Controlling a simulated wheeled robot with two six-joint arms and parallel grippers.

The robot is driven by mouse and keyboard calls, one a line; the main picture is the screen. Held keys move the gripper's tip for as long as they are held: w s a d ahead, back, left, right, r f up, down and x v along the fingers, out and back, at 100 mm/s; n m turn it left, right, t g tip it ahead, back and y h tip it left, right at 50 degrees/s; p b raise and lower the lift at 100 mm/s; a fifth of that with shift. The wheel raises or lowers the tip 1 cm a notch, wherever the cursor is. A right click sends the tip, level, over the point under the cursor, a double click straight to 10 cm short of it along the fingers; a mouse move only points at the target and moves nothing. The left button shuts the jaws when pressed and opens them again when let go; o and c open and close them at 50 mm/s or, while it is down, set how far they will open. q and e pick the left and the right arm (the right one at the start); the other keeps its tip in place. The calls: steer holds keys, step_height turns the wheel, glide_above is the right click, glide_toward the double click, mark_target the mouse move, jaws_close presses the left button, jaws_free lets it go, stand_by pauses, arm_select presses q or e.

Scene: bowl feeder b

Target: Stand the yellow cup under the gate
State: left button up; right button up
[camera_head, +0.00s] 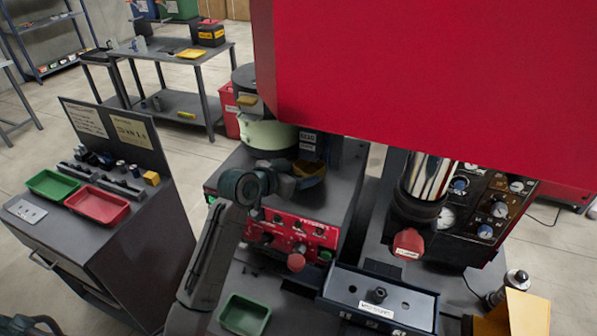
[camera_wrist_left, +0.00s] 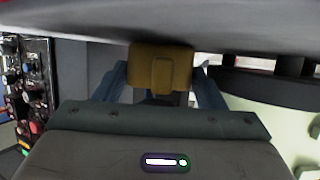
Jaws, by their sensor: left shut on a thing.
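The yellow cup (camera_head: 310,170) shows in the head view as a partly hidden dark-yellow shape, behind and right of my left wrist, at the feeder. My left gripper (camera_head: 296,182) is there, shut on it. In the left wrist view, the yellow cup (camera_wrist_left: 160,66) with a raised middle strip sits between the two fingers of the left gripper (camera_wrist_left: 158,82). A pale green bowl (camera_head: 268,133) stands just behind the cup on the feeder. I cannot make out the gate clearly, nor whether the cup touches the deck. My right gripper is not in view.
A red panel (camera_head: 440,70) blocks much of the upper right. A red control panel (camera_head: 290,236) with knobs is on the feeder front. A green tray (camera_head: 245,314) lies in front. A side bench carries green and red trays (camera_head: 98,204). A gauge panel (camera_head: 485,205) stands right.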

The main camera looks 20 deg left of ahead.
arm_select(q)
steer(key=shift+f, duration=0.15)
steer(key=o, duration=1.4)
steer(key=shift+d, duration=0.1)
steer(key=shift+c, duration=0.2)
steer(key=shift+r, duration=0.25)
steer(key=shift+s+a, duration=0.3)
steer(key=shift+s, duration=0.05)
steer(key=b+v, duration=0.3)
steer(key=v, duration=0.6)
steer(key=shift+b+v, duration=0.4)
steer(key=shift+v, duration=0.7)
steer(key=shift+w+d+r, duration=0.1)
steer(key=shift+r, duration=0.05)
